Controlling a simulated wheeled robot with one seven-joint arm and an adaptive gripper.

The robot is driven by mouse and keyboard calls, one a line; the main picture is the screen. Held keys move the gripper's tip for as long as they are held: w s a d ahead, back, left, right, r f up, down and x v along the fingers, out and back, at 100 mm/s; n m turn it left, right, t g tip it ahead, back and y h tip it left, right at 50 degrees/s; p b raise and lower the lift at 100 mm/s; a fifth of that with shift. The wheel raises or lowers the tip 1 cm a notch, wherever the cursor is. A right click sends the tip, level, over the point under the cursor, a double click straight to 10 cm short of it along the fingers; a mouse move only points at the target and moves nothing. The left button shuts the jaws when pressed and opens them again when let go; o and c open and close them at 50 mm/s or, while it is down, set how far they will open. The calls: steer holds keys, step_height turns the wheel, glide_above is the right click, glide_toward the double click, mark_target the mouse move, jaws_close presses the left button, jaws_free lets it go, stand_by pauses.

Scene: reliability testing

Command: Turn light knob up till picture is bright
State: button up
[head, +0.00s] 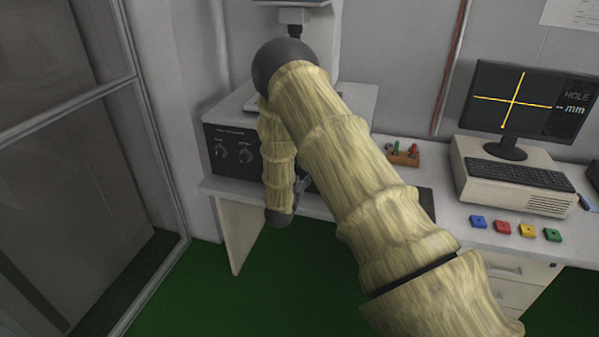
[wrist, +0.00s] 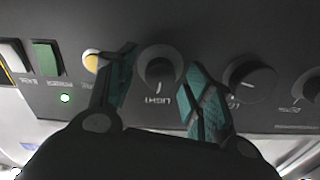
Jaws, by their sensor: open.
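The light knob (wrist: 160,68) is a dark round dial with a pale mark on a dark panel; the label beside it appears upside down in the wrist view. My gripper (wrist: 156,60) is open, its two teal-padded fingers on either side of this knob, with a gap visible around it. Whether a fingertip touches it I cannot tell. In the head view my arm hides the light knob and most of my gripper (head: 302,185). The monitor (head: 525,98) shows a dark picture with a yellow cross and the words "HOLE" and "-- mm".
Another knob (wrist: 250,82) sits close to the right finger in the wrist view. A yellow-white round button (wrist: 91,61), a green switch (wrist: 45,57) and a lit green lamp (wrist: 65,98) are left.

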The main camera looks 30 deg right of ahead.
steer(key=c, duration=1.1)
steer(key=shift+o, duration=0.2)
steer(key=shift+f+b, duration=0.15)
steer(key=shift+b, duration=0.25)
